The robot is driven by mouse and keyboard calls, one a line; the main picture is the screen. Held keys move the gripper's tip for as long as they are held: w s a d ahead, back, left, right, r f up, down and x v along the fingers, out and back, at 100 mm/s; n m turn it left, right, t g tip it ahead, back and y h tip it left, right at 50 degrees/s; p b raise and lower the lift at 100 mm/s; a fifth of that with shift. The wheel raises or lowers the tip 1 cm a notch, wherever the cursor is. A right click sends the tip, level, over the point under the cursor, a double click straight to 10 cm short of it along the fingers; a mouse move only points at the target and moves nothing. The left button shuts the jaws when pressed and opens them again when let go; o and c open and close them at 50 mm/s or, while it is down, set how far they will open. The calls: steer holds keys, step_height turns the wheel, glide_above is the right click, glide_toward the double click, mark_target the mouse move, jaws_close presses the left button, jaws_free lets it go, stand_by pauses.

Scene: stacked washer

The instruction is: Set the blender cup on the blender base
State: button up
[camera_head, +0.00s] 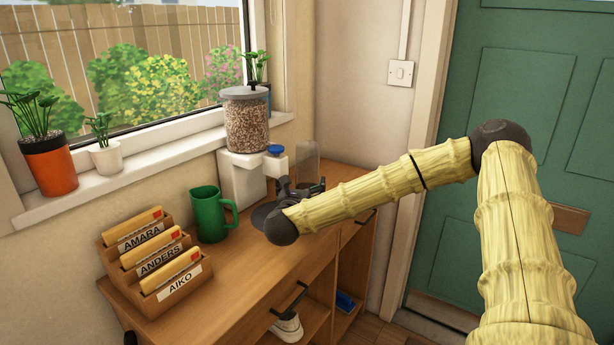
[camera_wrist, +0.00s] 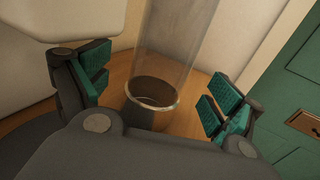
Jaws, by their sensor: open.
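A clear, see-through cup (camera_head: 308,160), which looks like the blender cup, stands on the wooden cabinet top beyond my gripper (camera_head: 303,186). In the wrist view the cup (camera_wrist: 180,45) has a dark lower end with a pale rim and lies between my open fingers (camera_wrist: 158,90). Gaps show between it and the green pads on both sides. My gripper is low, close to the cabinet top. My forearm and wrist partly hide the cup's lower part in the head view. I cannot clearly make out a blender base.
A white dispenser (camera_head: 238,178) with a grain-filled jar (camera_head: 246,122) stands left of my gripper. A green mug (camera_head: 209,214) and a letter rack (camera_head: 155,262) are further left on the cabinet top (camera_head: 250,270). Plants line the windowsill. A green door (camera_head: 530,110) is at right.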

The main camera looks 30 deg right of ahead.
mark_target(307, 176)
steer(key=shift+x, duration=2.7)
steer(key=shift+s+d, duration=0.1)
steer(key=c, duration=1.5)
steer(key=shift+o, duration=0.2)
steer(key=shift+r, duration=0.1)
